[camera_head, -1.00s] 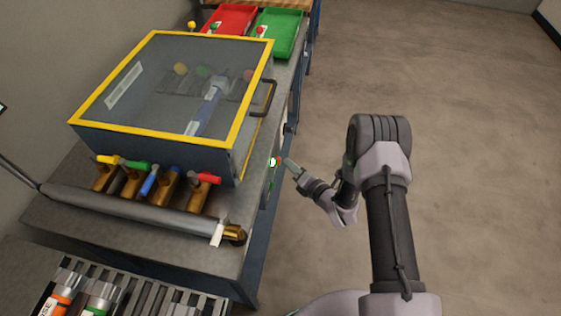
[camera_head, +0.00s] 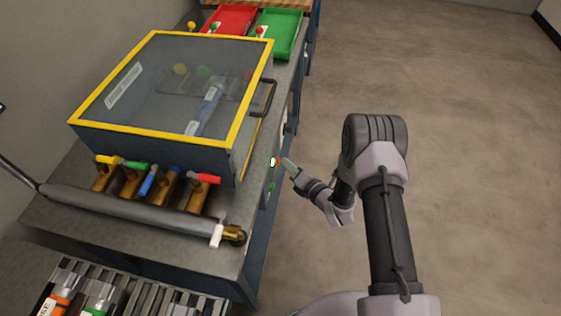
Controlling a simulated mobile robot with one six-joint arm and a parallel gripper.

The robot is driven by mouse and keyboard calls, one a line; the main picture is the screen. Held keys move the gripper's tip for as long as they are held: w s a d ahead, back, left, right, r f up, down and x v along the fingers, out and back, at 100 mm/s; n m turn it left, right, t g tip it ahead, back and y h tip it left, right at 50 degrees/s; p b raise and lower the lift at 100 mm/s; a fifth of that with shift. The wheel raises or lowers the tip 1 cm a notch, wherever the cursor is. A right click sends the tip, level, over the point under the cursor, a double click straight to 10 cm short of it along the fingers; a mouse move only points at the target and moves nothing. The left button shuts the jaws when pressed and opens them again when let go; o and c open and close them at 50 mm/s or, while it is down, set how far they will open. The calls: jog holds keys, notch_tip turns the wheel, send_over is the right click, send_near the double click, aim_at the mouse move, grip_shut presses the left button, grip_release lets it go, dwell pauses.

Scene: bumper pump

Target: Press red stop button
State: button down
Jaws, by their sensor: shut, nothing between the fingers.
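A small red button (camera_head: 279,161) shows on the side face of the bench, just below the yellow-framed box. My gripper (camera_head: 287,164) is shut and empty, and its tip points left at this button. The tip overlaps or sits right against the red button in the view; I cannot tell whether they touch. A white and green bit (camera_head: 272,162) shows just left of the red button. A green button (camera_head: 271,187) sits lower on the same side face.
The yellow-framed clear-lidded box (camera_head: 160,95) stands on the bench with a black handle (camera_head: 268,98). Valves with coloured levers (camera_head: 203,178) line a pipe (camera_head: 130,212) in front. Red (camera_head: 231,19) and green (camera_head: 279,32) trays lie behind. The floor (camera_head: 460,150) at right is clear.

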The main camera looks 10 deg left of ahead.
jog(key=shift+a, duration=0.15)
dwell(0.4)
jog(key=shift+d, duration=0.9)
jog(key=d, duration=0.5)
jog(key=shift+s+b, duration=0.15)
jog(key=shift+b, duration=0.2)
